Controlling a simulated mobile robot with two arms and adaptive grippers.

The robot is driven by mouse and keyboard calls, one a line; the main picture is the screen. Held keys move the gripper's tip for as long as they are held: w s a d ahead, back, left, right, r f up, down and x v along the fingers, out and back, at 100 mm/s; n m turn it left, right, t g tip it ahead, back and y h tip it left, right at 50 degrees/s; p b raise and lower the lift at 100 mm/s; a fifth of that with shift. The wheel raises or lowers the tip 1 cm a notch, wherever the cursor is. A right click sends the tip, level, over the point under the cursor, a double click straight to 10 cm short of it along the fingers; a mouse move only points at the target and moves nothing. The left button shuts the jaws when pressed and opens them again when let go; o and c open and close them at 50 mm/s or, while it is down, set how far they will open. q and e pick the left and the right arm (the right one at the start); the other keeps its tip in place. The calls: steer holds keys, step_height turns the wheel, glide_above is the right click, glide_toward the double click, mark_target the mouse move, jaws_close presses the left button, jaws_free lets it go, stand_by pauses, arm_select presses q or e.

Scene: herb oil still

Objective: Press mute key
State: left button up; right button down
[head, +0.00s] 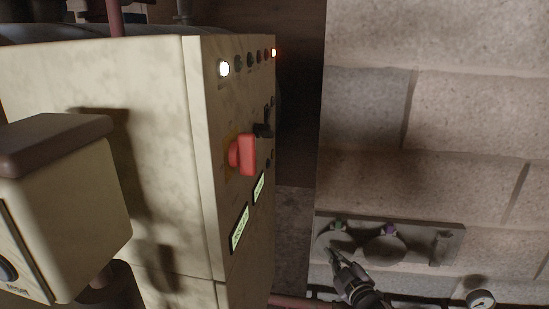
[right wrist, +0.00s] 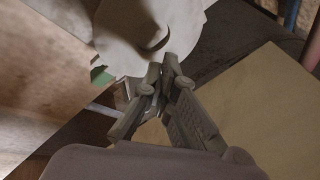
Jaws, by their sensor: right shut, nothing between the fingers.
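My right gripper (head: 334,256) is shut and empty, in front of the left disc on a grey plate (head: 440,229) on the block wall. In the right wrist view its fingertips (right wrist: 165,68) meet beside a pale round disc (right wrist: 128,28) with a dark curved slot; I cannot tell whether they touch it. A green knob (head: 340,226) is above the left disc, and a purple knob (head: 390,229) is above the right disc (head: 384,250). No key is readable as mute; small markings are too blurred. My left gripper is out of view.
A cream cabinet (head: 150,150) fills the left, with a red switch (head: 247,155), a lit white lamp (head: 224,69), a lit red lamp (head: 274,53) and two green displays (head: 240,228). A cream box (head: 75,205) stands before it. A gauge (head: 481,299) is lower right.

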mark_target(274, 154)
steer(key=w+a+r+n+t+y, duration=0.1)
steer(key=r+n+y, duration=0.4)
steer(key=r, duration=0.9)
steer(key=w+a+r+n+t+y, duration=0.1)
steer(key=r+n+y, duration=0.4)
steer(key=r, duration=0.8)
steer(key=shift+w+a+r+n+b, duration=0.4)
steer(key=shift+w+a+n, duration=0.25)
steer(key=shift+w+n, duration=0.25)
steer(key=shift+f, duration=0.1)
steer(key=w+a, duration=0.2)
steer(key=a, duration=0.6)
steer(key=shift+w+a+b, duration=0.2)
steer(key=shift+a+b, duration=0.05)
steer(key=shift+b, duration=0.2)
steer(key=shift+a, duration=0.1)
steer(key=shift+w+a, duration=0.1)
steer(key=shift+a, duration=0.25)
